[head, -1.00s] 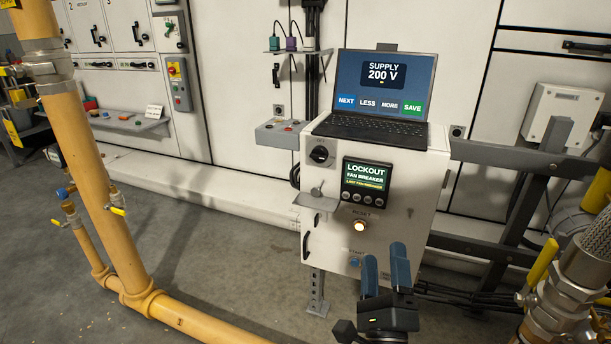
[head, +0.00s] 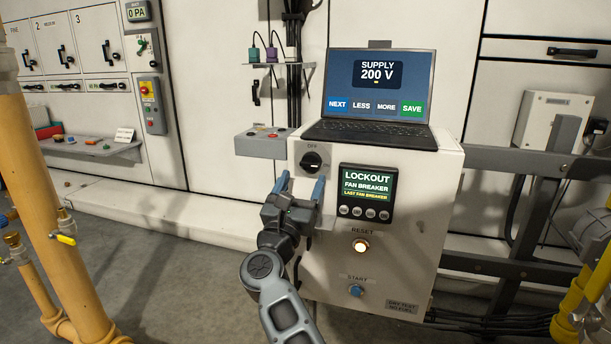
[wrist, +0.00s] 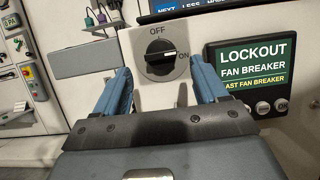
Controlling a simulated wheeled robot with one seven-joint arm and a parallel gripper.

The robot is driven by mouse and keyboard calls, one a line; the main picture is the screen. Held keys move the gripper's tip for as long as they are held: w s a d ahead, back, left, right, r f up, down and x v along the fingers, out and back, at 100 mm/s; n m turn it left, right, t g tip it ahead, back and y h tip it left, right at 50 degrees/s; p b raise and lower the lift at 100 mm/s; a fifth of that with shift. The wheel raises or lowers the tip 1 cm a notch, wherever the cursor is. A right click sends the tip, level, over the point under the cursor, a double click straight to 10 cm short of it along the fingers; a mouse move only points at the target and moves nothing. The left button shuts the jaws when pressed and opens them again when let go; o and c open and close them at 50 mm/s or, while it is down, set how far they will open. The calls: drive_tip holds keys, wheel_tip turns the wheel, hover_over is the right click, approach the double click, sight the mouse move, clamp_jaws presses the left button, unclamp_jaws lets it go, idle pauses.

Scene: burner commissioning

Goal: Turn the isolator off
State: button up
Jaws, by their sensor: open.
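The isolator (head: 313,162) is a black rotary knob on a grey plate at the upper left of the white cabinet's front. In the wrist view the knob (wrist: 160,58) shows OFF above it and ON at its right. Its bar lies about level, with a pale mark toward ON. My gripper (head: 300,186) is open and empty, just below and in front of the knob in the head view. In the wrist view its blue fingers (wrist: 161,80) stand apart on either side below the knob, with no contact visible.
A panel (head: 367,193) right of the knob reads LOCKOUT FAN BREAKER. A laptop (head: 378,90) showing SUPPLY 200 V stands on the cabinet (head: 420,215). A lit RESET button (head: 360,246) and blue START button (head: 356,290) are below. A yellow pipe (head: 45,210) stands at left.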

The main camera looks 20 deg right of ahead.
sight(309, 167)
drive_tip(key=shift+b+x, duration=0.35)
drive_tip(key=shift+x, duration=1.65)
drive_tip(key=shift+c, duration=0.3)
drive_tip(key=c, duration=1)
